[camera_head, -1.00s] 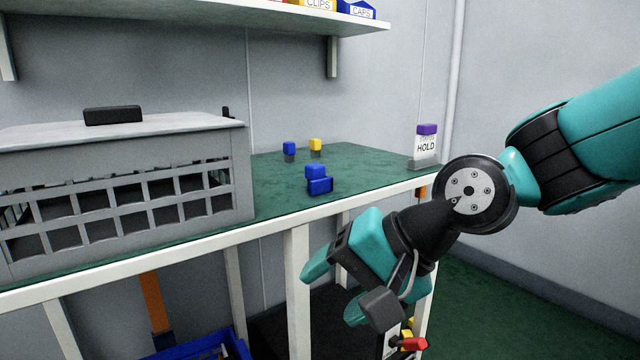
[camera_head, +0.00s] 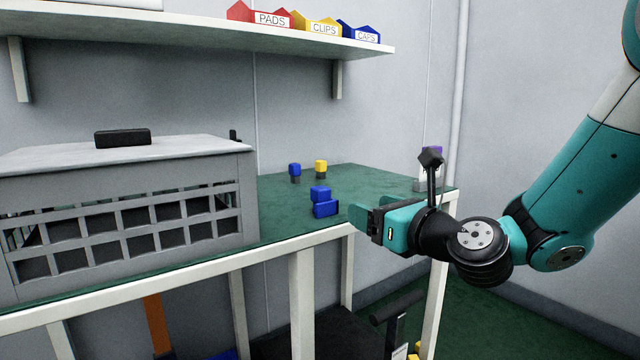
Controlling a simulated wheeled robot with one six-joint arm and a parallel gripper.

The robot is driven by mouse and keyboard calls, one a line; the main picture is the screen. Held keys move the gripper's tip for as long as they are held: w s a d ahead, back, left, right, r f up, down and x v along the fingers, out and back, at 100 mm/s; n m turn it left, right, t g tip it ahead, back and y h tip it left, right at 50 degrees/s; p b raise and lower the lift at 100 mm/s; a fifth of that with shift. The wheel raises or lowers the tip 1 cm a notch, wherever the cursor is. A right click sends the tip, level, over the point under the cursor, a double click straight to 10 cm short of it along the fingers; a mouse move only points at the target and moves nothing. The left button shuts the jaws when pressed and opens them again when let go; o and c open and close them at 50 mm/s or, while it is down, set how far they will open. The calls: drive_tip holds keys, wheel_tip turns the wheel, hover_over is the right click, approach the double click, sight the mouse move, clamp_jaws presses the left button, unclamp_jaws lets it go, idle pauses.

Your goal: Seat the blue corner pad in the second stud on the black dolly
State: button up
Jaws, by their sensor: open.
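Two blue pieces are stacked on the green bench top: an upper blue block (camera_head: 320,193) on a wider lower blue block (camera_head: 325,209). Farther back, a small blue block (camera_head: 295,169) sits on a grey base. I cannot tell which of these is the blue corner pad. My gripper (camera_head: 368,211) is open and empty, just right of the stacked blue pieces and apart from them, its fingers pointing left. A black surface (camera_head: 305,335) under the bench may be the black dolly; its studs are not clearly visible.
A yellow block (camera_head: 320,167) on a grey base stands beside the small blue one. A grey slatted crate (camera_head: 130,215) fills the bench's left. A purple-topped holder (camera_head: 432,155) is partly hidden behind my gripper. A shelf (camera_head: 200,27) carries labelled bins. A black-handled post (camera_head: 393,325) stands low right.

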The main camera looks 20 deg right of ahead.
drive_tip(key=p, duration=0.7)
approach(323, 188)
drive_tip(key=x, duration=0.5)
drive_tip(key=shift+w+d+f, duration=0.1)
drive_tip(key=shift+w+f, duration=0.15)
drive_tip(key=p+x, duration=0.4)
drive_tip(key=shift+w+a+r+p, duration=0.15)
drive_tip(key=shift+a+r+p, duration=0.1)
drive_tip(key=shift+r+p, duration=0.1)
drive_tip(key=shift+w+a+f, duration=0.1)
drive_tip(key=shift+w+f, duration=0.1)
drive_tip(key=shift+w, duration=0.25)
drive_tip(key=c, duration=1)
